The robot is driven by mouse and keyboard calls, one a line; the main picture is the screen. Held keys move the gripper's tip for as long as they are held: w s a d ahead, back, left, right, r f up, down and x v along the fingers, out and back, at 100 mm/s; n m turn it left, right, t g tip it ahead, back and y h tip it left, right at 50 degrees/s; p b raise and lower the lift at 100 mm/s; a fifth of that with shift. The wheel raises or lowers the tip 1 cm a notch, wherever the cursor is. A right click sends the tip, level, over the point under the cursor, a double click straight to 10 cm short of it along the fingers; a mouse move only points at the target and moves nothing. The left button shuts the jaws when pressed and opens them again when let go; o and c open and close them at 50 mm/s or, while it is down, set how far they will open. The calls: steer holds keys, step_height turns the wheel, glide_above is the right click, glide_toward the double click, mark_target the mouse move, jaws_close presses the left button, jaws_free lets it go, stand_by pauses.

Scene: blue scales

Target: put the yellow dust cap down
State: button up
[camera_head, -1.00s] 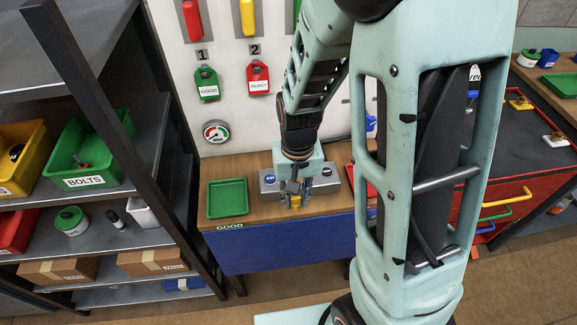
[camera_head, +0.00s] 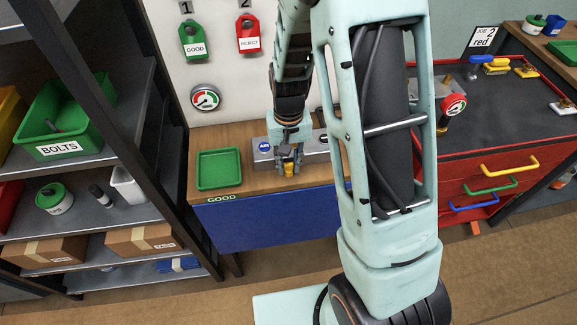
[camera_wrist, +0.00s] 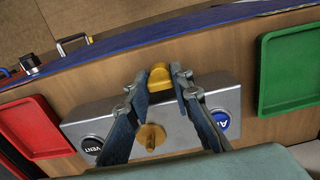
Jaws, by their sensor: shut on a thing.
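The yellow dust cap (camera_head: 289,170) is between my gripper's fingertips, low over the wooden bench top at the front edge of the grey metal block. It also shows between the fingertips in the wrist view (camera_wrist: 159,75). My gripper (camera_head: 288,161) points down and is shut on the cap. In the wrist view, my gripper (camera_wrist: 158,82) reaches across the block. I cannot tell whether the cap touches the bench.
The grey block (camera_wrist: 205,98) carries a blue AIR button (camera_wrist: 220,121), a dark VENT button (camera_wrist: 92,146) and a brass fitting (camera_wrist: 151,137). A green tray (camera_head: 219,168) lies left of it in the head view. A red tray (camera_wrist: 30,125) flanks the block's other side.

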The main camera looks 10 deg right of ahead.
steer(key=shift+f, duration=0.1)
steer(key=o, duration=0.8)
steer(key=shift+c, duration=0.2)
